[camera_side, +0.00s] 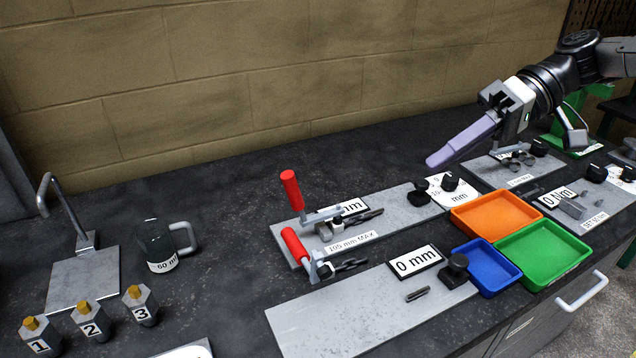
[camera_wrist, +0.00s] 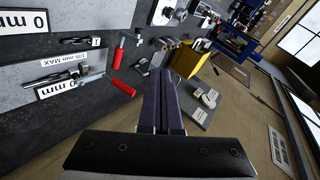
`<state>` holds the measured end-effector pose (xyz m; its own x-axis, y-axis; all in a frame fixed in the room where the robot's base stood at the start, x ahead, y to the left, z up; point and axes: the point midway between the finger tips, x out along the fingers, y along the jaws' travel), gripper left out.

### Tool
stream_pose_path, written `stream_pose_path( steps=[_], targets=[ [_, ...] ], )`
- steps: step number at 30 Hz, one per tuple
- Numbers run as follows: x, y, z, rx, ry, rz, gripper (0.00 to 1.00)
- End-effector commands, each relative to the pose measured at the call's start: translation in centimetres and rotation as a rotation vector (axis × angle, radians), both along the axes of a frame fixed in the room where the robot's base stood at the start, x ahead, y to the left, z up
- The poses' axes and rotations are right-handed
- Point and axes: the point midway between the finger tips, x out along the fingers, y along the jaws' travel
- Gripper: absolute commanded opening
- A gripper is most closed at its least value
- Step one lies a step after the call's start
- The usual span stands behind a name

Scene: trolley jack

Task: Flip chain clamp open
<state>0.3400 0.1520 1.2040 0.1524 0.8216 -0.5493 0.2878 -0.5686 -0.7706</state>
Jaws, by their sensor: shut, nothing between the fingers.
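The rear clamp's red handle (camera_side: 291,190) stands nearly upright. The front clamp's red handle (camera_side: 295,246) leans up to the left. I cannot tell which is the chain clamp. Both handles also show at left in the wrist view, one upper (camera_wrist: 117,58) and one lower (camera_wrist: 123,88). My gripper (camera_side: 432,162) has long purple fingers, shut together and empty. It hangs above the bench, right of both clamps and apart from them. The fingers also show in the wrist view (camera_wrist: 161,76).
Orange (camera_side: 482,232), blue (camera_side: 508,284) and green (camera_side: 570,262) trays stand right of the clamps. A mug (camera_side: 160,245) and numbered weights (camera_side: 90,320) stand at left. Bare bench lies behind the clamps.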

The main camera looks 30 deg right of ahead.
Motion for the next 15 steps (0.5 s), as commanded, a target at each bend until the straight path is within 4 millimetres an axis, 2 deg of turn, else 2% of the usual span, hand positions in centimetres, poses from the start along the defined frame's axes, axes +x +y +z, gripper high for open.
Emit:
stream_pose_path(
  steps=[1,8,12,15],
  targets=[
    [1.9,0.0,-0.2,0.046,0.016,-0.003,0.0],
    [9.4,-0.5,-1.6,0.247,0.065,-0.032,0.0],
    [13.4,-1.6,-4.0,0.34,0.113,-0.075,0.0],
    [15.5,-2.4,-6.2,0.378,0.156,-0.108,0.0]
  ],
)
